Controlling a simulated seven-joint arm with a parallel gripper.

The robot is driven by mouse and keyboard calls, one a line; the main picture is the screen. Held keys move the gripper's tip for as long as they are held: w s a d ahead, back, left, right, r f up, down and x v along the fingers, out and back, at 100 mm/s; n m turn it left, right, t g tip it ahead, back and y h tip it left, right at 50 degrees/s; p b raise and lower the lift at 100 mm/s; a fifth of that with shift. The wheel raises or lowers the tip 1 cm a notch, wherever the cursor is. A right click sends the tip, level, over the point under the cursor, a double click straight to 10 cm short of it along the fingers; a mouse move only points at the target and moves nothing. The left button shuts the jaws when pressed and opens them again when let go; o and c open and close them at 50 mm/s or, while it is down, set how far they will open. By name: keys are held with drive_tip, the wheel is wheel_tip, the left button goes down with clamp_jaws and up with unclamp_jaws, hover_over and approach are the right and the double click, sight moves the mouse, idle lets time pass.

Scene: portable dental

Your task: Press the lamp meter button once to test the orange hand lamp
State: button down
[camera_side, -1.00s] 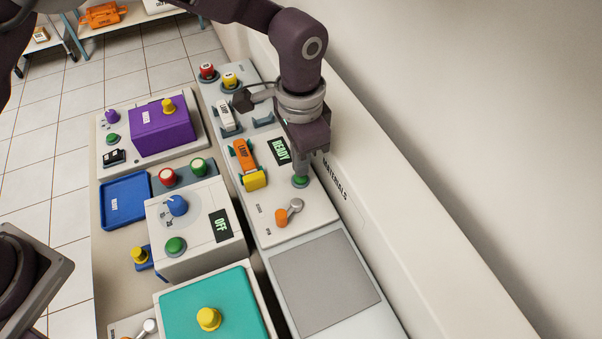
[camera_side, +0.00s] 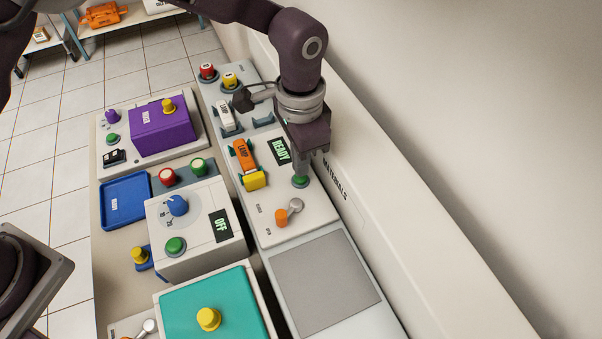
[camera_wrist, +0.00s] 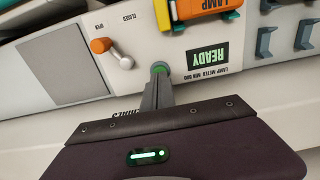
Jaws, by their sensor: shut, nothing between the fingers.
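The lamp meter is a white panel with a display (camera_side: 280,151) that reads READY; the display also shows in the wrist view (camera_wrist: 208,58). Its green button (camera_side: 300,182) sits below the display in the side view and shows in the wrist view (camera_wrist: 159,67). The orange hand lamp (camera_side: 244,155) with a yellow end lies in a holder left of the display. My gripper (camera_side: 300,175) is shut and empty, pointing down with its fingertips at the green button. I cannot tell whether the tips touch it or how far it is pressed.
An orange-tipped lever (camera_side: 282,217) stands near the button. A white lamp (camera_side: 226,117) lies in a holder farther back. A white box with an OFF display (camera_side: 219,226) stands to the left. The wall ledge (camera_side: 400,190) runs close on the right. A bare grey plate (camera_side: 325,280) lies in front.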

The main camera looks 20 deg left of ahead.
drive_tip(key=shift+f, duration=1.05)
idle(0.4)
wheel_tip(320, 180, up, 7)
drive_tip(key=shift+f, duration=0.2)
drive_tip(key=shift+r, duration=0.25)
idle(0.5)
